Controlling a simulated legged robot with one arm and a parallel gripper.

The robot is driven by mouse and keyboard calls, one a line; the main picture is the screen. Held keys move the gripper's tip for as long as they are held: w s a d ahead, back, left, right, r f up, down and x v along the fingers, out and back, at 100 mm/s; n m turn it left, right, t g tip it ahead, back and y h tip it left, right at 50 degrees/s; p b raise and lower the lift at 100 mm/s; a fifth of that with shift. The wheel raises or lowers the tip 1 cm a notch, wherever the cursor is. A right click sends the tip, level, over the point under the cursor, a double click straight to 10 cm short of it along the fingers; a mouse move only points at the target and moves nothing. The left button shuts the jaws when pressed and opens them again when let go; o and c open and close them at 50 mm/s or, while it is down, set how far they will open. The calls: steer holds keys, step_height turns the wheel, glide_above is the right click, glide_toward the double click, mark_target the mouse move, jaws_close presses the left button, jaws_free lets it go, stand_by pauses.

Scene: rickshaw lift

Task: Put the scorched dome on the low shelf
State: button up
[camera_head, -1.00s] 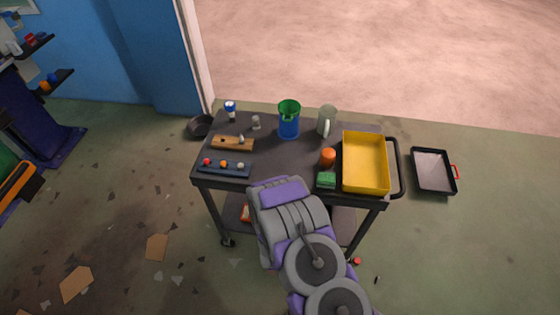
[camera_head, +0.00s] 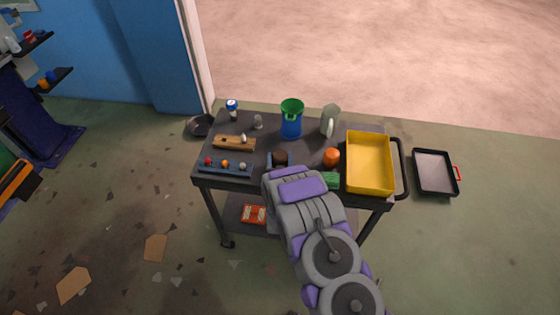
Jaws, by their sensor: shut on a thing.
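My gripper (camera_head: 275,161) is at the front edge of the dark cart top, mostly hidden behind my grey and purple arm. One finger shows at the left of a small dark brown rounded thing, which looks like the scorched dome (camera_head: 281,157). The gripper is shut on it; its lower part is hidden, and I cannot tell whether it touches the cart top. The low shelf (camera_head: 233,210) is the cart's lower deck, partly covered by my arm. An orange-red packet (camera_head: 254,214) lies on it.
The cart top (camera_head: 215,178) holds a blue rail with balls (camera_head: 224,166), wooden block (camera_head: 235,143), blue-green cup (camera_head: 291,120), grey-green jug (camera_head: 330,121), orange cylinder (camera_head: 332,157), green sponge (camera_head: 331,180) and yellow bin (camera_head: 370,163). A black tray (camera_head: 435,172) lies on the floor at right.

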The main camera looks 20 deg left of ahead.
steer(key=shift+w+f+b, duration=0.15)
steer(key=shift+f+b, duration=0.15)
steer(key=shift+f, duration=0.05)
steer(key=shift+d+r, duration=0.1)
steer(key=shift+r, duration=0.05)
steer(key=shift+d, duration=0.2)
steer(key=o, duration=1)
steer(key=shift+a, duration=0.25)
steer(key=p+v, duration=0.2)
steer(key=v, duration=1)
steer(key=shift+d, duration=0.1)
